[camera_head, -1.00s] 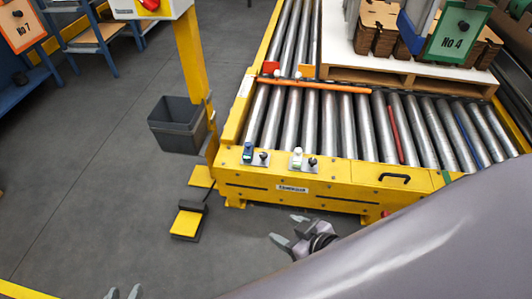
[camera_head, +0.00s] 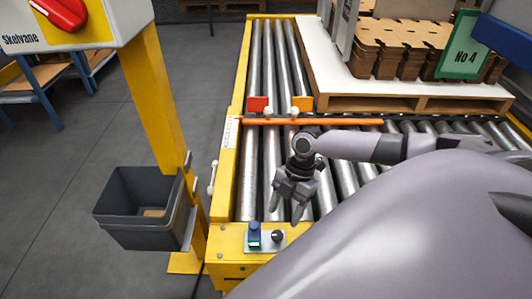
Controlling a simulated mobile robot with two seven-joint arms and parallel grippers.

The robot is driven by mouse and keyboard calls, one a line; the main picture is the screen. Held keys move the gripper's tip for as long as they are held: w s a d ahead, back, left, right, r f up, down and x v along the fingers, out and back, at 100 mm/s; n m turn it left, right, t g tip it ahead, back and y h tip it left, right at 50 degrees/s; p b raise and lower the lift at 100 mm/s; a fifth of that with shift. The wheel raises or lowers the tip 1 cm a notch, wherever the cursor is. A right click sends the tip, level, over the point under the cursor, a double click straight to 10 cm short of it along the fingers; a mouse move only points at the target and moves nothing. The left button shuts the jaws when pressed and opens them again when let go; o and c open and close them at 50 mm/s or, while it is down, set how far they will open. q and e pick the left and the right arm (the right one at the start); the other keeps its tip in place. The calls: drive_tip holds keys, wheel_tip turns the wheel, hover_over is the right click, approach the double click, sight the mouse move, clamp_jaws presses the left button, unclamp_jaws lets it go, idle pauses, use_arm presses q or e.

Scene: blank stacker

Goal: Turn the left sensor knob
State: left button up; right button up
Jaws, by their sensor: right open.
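The left sensor plate sits on the yellow front beam (camera_head: 228,243) of the roller conveyor, near its left corner. It carries a small blue sensor (camera_head: 254,232) with a green-and-white lower part and, to its right, a black knob (camera_head: 278,236). My right gripper (camera_head: 286,210) is open and empty, pointing down, above and behind the knob in the picture, over the rollers. A small gap shows between its fingertips and the knob. The second sensor plate is hidden behind my arm. My left gripper is out of view.
An orange bar (camera_head: 330,122) crosses the rollers behind my gripper. A pallet (camera_head: 420,103) with stacked brown blanks (camera_head: 385,50) stands at the back right. A yellow post (camera_head: 155,95) and grey bin (camera_head: 140,225) stand at left.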

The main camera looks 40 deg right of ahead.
sight(278, 234)
drive_tip(key=b+x, duration=0.2)
drive_tip(key=x, duration=0.4)
drive_tip(key=shift+s+f+b, duration=0.1)
drive_tip(key=shift+f+b, duration=0.1)
drive_tip(key=shift+b, duration=0.2)
drive_tip(key=shift+f, duration=0.25)
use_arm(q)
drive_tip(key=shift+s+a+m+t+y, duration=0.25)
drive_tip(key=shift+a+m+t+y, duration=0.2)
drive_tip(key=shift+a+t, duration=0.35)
use_arm(e)
drive_tip(key=shift+a, duration=0.1)
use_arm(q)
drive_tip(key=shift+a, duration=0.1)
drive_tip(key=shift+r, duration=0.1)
use_arm(e)
drive_tip(key=c, duration=1)
